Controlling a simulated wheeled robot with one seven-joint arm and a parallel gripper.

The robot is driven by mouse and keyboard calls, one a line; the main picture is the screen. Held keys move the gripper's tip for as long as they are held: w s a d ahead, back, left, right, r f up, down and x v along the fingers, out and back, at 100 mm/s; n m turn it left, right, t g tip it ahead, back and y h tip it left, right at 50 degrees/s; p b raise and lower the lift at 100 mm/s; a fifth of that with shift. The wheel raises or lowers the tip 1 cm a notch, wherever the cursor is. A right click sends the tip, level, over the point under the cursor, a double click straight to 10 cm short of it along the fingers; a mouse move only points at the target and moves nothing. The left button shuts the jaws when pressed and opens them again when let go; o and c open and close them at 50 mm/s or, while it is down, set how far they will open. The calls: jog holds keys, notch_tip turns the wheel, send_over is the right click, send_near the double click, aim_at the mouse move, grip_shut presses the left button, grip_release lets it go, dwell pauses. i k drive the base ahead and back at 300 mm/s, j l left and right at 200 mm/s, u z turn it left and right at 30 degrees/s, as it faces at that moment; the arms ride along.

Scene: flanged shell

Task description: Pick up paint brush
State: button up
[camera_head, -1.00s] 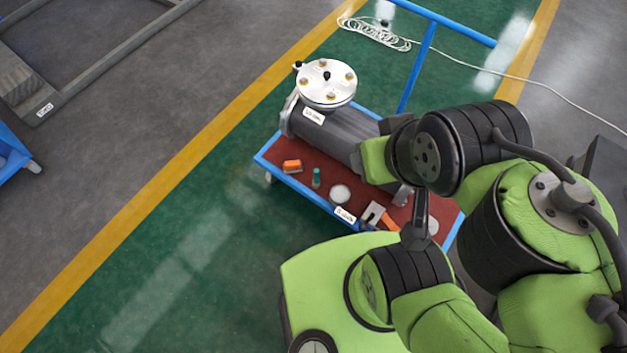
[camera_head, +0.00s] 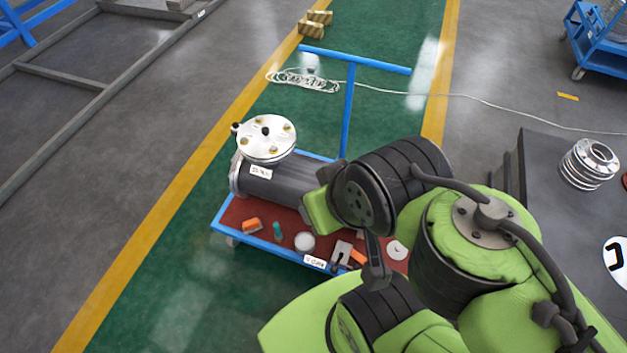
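An item with a pale flat part (camera_head: 342,252) and an orange part lies near the front edge of the cart's red top; it may be the paint brush, but it is too small to be sure. My arm reaches over the cart's right part and hides some of its top. A dark piece at the arm's end (camera_head: 375,265), which may be my gripper, shows just right of this item. Its fingers cannot be made out, and I cannot tell whether it touches anything.
The blue-framed cart (camera_head: 222,212) carries a grey flanged shell (camera_head: 275,185), an orange block (camera_head: 251,225), a green bottle (camera_head: 278,231) and a white round piece (camera_head: 304,242). A white cable (camera_head: 305,82) lies behind. A dark table (camera_head: 548,165) stands right. Green floor left is clear.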

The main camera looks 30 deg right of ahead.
aim_at(280, 237)
jog(key=i+j, duration=0.35)
jog(key=j, duration=0.15)
jog(key=i+j+u, duration=0.1)
jog(key=i+j, duration=0.25)
jog(key=j, duration=0.2)
